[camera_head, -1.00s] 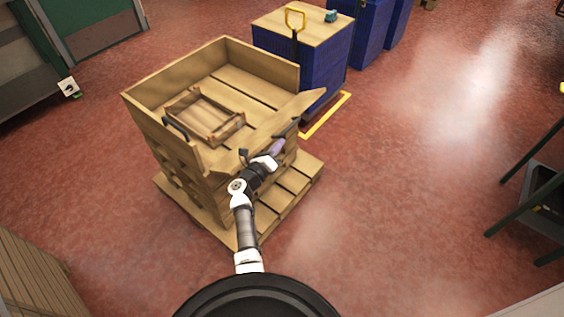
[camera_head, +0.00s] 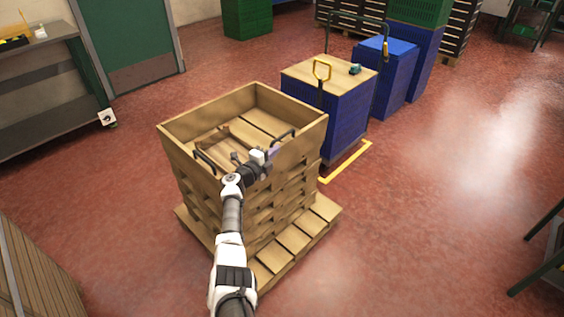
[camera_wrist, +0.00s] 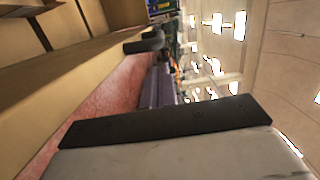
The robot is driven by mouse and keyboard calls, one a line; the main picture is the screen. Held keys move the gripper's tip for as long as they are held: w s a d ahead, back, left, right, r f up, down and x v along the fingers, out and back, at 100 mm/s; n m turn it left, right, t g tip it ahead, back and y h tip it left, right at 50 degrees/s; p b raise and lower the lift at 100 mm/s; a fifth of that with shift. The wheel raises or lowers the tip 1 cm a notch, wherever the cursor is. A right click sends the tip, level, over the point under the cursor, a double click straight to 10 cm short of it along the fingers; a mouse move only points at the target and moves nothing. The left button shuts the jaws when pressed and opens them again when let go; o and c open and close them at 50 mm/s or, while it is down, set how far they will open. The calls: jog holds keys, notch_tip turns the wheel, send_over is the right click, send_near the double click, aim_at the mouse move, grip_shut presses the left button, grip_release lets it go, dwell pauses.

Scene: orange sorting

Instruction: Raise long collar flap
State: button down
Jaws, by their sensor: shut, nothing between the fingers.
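The long collar flap (camera_head: 300,150) is the near right wall of the wooden collar box (camera_head: 165,140). It stands about upright, level with the other walls.
A small wooden crate (camera_head: 212,143) lies inside the box, partly hidden. The box stands on a pallet (camera_head: 300,236). Blue crate stacks (camera_head: 350,105) with a trolley handle (camera_head: 321,72) stand behind right.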

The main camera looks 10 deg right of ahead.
aim_at(272, 143)
jog(key=shift+w+a+r+n+b, duration=0.15)
jog(key=shift+w+a+n+b, duration=0.4)
jog(key=shift+w+a+n, duration=0.5)
jog(key=shift+w+d+r, duration=0.1)
jog(key=shift+d, duration=0.15)
